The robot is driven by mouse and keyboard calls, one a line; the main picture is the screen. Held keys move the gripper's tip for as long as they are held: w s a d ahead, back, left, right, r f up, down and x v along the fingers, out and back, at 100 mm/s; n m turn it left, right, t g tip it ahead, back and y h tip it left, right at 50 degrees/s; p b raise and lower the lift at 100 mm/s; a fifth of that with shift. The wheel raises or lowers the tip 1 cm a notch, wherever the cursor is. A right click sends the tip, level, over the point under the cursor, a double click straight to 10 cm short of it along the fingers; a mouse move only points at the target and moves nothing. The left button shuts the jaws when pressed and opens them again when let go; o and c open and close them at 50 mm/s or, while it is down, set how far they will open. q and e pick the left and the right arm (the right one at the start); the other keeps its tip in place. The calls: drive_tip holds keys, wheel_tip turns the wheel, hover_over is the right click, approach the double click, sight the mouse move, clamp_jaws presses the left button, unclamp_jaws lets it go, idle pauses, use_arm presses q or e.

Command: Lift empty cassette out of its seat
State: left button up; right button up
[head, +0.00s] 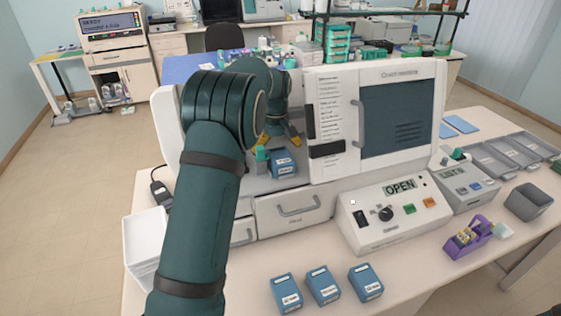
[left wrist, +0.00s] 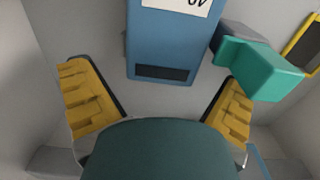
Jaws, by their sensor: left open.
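A blue cassette (head: 284,165) with a white label sits in the open bay of the white machine. In the left wrist view the cassette (left wrist: 165,45) lies ahead of my fingers, with a dark slot near its lower end. My left gripper (head: 279,140) is in the bay just behind and above the cassette, partly hidden by my arm. Its yellow-padded fingers (left wrist: 160,105) are spread wide and touch nothing that I can see. A teal lever-like part (left wrist: 262,72) on a grey mount is right beside the cassette; it also shows in the head view (head: 262,155). My right gripper is not in view.
Three blue cassettes (head: 323,286) stand on the front of the table. A control box (head: 392,215) reads OPEN. The machine's dark-windowed housing (head: 400,120) borders the bay on the right. A purple holder (head: 470,238) and grey trays (head: 490,160) lie at right, white trays (head: 145,240) at left.

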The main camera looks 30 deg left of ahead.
use_arm(q)
drive_tip(key=shift+f, duration=0.35)
drive_tip(key=c, duration=1.4)
drive_tip(key=shift+r, duration=0.2)
